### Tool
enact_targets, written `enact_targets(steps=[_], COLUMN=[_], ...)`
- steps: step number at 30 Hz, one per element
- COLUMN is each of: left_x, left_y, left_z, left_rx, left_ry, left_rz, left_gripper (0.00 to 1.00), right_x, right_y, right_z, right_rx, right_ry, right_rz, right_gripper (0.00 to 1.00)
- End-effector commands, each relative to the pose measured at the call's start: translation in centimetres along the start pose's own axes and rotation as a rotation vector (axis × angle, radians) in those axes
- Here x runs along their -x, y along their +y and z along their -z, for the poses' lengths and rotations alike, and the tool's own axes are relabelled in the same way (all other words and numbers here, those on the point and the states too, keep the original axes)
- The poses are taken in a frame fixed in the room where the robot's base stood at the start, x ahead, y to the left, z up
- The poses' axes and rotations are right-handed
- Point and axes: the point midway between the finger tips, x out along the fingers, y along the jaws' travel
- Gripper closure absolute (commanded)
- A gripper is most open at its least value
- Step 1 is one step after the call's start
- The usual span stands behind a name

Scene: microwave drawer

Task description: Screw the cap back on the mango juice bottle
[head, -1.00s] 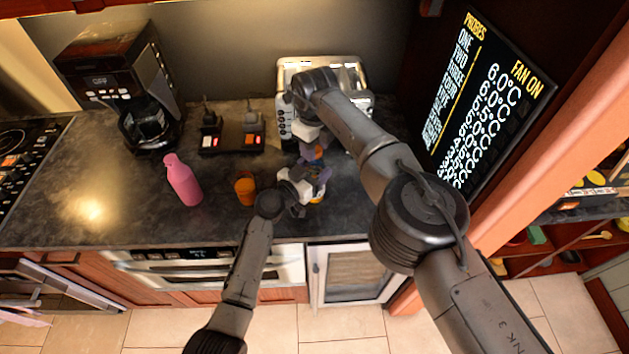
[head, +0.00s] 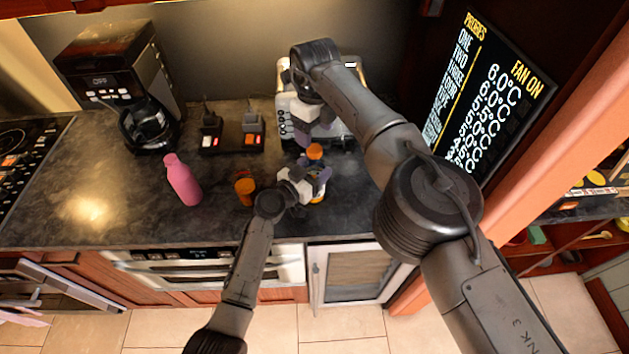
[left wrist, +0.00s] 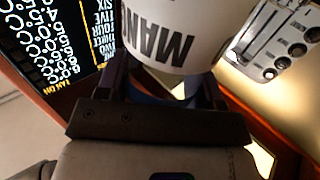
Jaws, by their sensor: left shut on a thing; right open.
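The mango juice bottle stands upright on the counter, mostly hidden by my left gripper (head: 318,183) in the head view. My left gripper is shut on it from the front. In the left wrist view the bottle's white label (left wrist: 165,35) with upside-down letters "MAN" shows between the fingers of the left gripper (left wrist: 165,88). An orange cap (head: 314,151) shows at the top of the bottle; I cannot tell how tightly it sits. My right gripper (head: 314,129) is open and empty, just above and behind the cap, apart from it.
An orange cup-like container (head: 245,188) and a pink bottle (head: 182,179) stand to the left. A socket strip with plugs (head: 231,141) and a coffee maker (head: 124,85) are further back. A toaster-like appliance (head: 287,118) stands behind my right gripper. A display panel (head: 490,90) is at right.

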Motion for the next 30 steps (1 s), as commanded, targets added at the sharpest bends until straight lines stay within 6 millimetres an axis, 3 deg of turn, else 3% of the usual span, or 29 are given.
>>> enact_targets(steps=[6, 17, 18, 26, 30], left_x=[0.0, 0.0, 0.0, 0.0, 0.0], left_y=[0.0, 0.0, 0.0, 0.0, 0.0], left_z=[0.0, 0.0, 0.0, 0.0, 0.0], left_rx=[0.000, 0.000, 0.000, 0.000, 0.000], left_ry=[0.000, 0.000, 0.000, 0.000, 0.000], left_rz=[0.000, 0.000, 0.000, 0.000, 0.000], left_gripper=[1.00, 1.00, 0.36, 0.11, 0.09], right_x=[1.8, 2.1, 2.1, 2.0, 2.0], right_y=[0.1, 0.1, 0.0, 0.0, 0.0], right_z=[0.0, 0.0, 0.0, 0.0, 0.0], right_rx=[-0.001, 0.000, 0.000, 0.000, 0.000], right_ry=[-0.001, -0.001, -0.001, -0.001, -0.001], right_rz=[0.000, -0.001, -0.001, -0.001, 0.000], right_gripper=[0.32, 0.32, 0.32, 0.32, 0.32])
